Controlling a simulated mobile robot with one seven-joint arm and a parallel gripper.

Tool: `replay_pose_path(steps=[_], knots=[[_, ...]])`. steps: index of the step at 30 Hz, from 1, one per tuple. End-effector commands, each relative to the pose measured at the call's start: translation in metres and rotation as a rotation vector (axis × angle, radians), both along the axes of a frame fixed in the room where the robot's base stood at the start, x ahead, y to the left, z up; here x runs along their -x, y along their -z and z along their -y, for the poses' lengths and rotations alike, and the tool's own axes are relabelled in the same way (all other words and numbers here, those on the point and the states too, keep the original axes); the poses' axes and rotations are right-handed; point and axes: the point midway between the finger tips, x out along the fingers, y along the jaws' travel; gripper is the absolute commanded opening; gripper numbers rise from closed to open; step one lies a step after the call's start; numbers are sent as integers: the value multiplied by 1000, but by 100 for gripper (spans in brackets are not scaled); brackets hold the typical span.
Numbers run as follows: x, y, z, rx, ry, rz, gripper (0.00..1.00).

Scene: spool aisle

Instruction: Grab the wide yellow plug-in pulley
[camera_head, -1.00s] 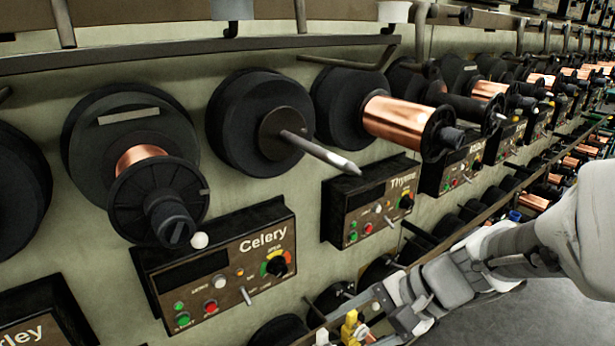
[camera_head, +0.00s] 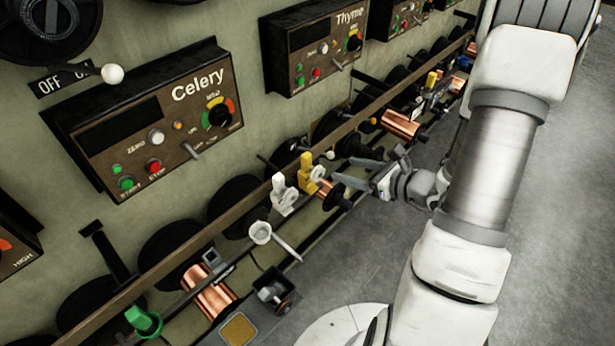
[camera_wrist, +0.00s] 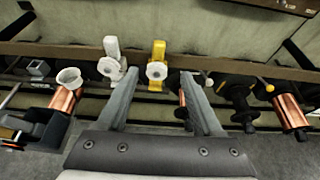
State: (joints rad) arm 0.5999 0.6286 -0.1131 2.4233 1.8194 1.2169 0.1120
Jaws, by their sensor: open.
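The yellow plug-in pulley (camera_head: 312,176) stands on the rail below the Celery and Thyme panels. It also shows in the wrist view (camera_wrist: 157,66), upright, with a round pale hub facing me. A white pulley (camera_head: 283,194) stands just left of it and also shows in the wrist view (camera_wrist: 112,62). My gripper (camera_head: 352,174) is open and empty, to the right of the yellow pulley in the head view. In the wrist view the yellow pulley lies between and beyond my two fingers (camera_wrist: 158,82), with the white one near the left finger. Nothing touches the fingers that I can see.
A white funnel-like cup (camera_head: 262,233), copper spools (camera_head: 210,292) and a green piece (camera_head: 143,320) line the lower rail to the left. Another copper spool (camera_head: 402,124) is farther right. The wooden rail (camera_head: 225,222) runs behind the pulleys. Open floor (camera_head: 355,255) lies in front.

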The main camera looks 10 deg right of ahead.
Motion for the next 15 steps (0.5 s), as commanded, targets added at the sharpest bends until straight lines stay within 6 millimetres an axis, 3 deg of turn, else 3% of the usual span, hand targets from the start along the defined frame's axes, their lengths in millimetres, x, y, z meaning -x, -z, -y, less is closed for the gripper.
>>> replay_pose_path(steps=[5, 15], knots=[[-17, 12, -12, -5, 3, -1, 68], [-73, 40, -50, -4, 1, -1, 68]])
